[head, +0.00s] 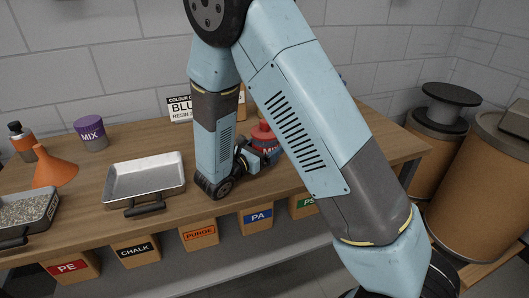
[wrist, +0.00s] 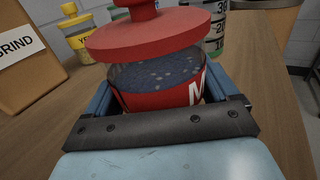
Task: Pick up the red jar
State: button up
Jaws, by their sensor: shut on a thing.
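The red jar (head: 268,146) stands on or just above the workbench in the head view, largely hidden behind my arm. In the wrist view the red jar (wrist: 165,97) fills the middle, with a red knobbed lid, a clear band showing dark speckled contents, and a red label. My gripper (wrist: 163,90) has its blue fingers on either side of the jar and is shut on it. In the head view my gripper (head: 254,158) reaches the jar from the left. I cannot tell whether the jar's base touches the bench.
A yellow-lidded jar (wrist: 77,30) and a cardboard GRIND box (wrist: 28,55) stand beyond the jar at left. A dark-lidded graduated container (wrist: 215,28) stands behind it. A metal tray (head: 146,178), purple-lidded MIX tub (head: 90,134) and orange funnel (head: 53,168) lie left on the bench (head: 92,210).

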aim_at(263, 125)
jog(key=shift+r, duration=0.1)
jog(key=shift+r, duration=0.5)
notch_tip(263, 125, up, 2)
jog(key=shift+a+r, duration=0.1)
jog(key=shift+r, duration=0.1)
jog(key=s+a+r, duration=0.1)
jog(key=s+r, duration=0.1)
jog(key=r, duration=0.1)
jog(key=s+a+r, duration=0.1)
jog(key=r, duration=0.1)
jog(key=shift+s+a, duration=0.25)
jog(key=shift+a, duration=0.1)
jog(key=s+a+r, duration=0.5)
jog(key=s+r, duration=0.2)
jog(key=r, duration=0.2)
jog(key=shift+s+a+r, duration=0.25)
jog(key=shift+a, duration=0.15)
